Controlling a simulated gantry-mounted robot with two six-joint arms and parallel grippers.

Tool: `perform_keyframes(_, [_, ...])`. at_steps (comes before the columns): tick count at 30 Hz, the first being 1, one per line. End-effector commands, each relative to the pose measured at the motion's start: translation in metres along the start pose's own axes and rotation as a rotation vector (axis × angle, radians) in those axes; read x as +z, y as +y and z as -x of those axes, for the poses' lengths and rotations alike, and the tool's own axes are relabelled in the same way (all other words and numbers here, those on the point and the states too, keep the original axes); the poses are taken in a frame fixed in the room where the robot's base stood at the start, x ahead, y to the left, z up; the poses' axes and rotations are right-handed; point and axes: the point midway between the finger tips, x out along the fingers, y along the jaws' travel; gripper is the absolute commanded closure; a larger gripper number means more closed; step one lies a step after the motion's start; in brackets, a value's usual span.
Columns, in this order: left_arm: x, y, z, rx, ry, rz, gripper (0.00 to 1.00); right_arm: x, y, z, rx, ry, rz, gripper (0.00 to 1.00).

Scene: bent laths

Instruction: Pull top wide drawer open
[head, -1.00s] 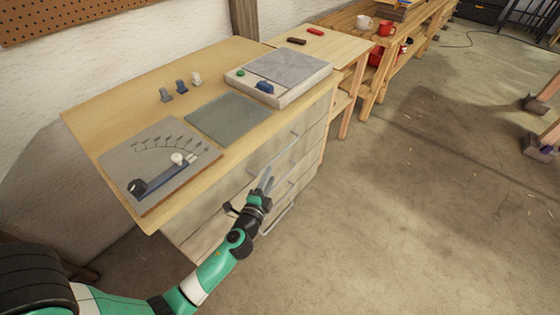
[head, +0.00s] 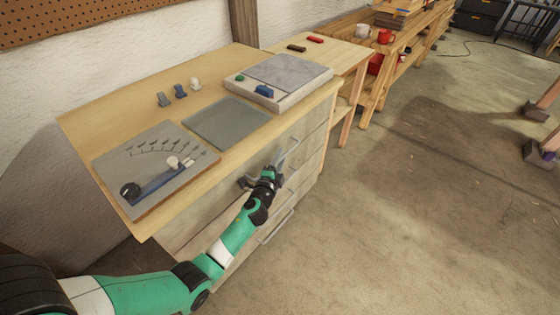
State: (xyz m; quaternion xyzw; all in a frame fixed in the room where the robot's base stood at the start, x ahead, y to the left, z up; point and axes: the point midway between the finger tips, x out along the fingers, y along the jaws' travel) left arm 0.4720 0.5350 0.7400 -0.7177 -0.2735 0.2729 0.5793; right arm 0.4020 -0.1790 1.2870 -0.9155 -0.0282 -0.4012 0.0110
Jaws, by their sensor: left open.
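The top wide drawer (head: 312,124) is the uppermost pale front under the wooden bench top, and it looks closed. Its light bar handle (head: 291,150) runs along the front. My left gripper (head: 275,165) is open at the near, lower end of this handle. The fingers overlap the handle in the picture, and I cannot tell whether they touch it or straddle it. The gripper hides that end of the handle and part of the drawer front. My right gripper is not in view.
Lower drawers with similar handles (head: 275,228) sit below. On the bench top (head: 105,112) are a dial board (head: 140,190), a grey-green mat (head: 226,122), a grey-topped box (head: 290,75) and small pegs (head: 180,91). The floor (head: 400,230) to the right is clear.

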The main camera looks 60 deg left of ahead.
Motion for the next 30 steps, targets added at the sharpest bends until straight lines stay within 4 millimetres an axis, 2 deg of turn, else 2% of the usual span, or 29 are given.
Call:
perform_keyframes(3, [-0.0001,-0.0003,0.0003,0.0,0.0,0.0,0.55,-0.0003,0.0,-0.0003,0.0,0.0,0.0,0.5])
perform_keyframes(9, [-0.0001,-0.0003,0.0005,0.0,0.0,0.0,0.91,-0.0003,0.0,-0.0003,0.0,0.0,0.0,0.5])
perform_keyframes(11, [-0.0002,-0.0003,0.0005,0.0,0.0,0.0,1.0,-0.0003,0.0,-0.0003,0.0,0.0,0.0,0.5])
perform_keyframes(30, [-0.0003,-0.0004,0.0006,0.0,0.0,0.0,1.0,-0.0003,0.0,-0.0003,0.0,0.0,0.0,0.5])
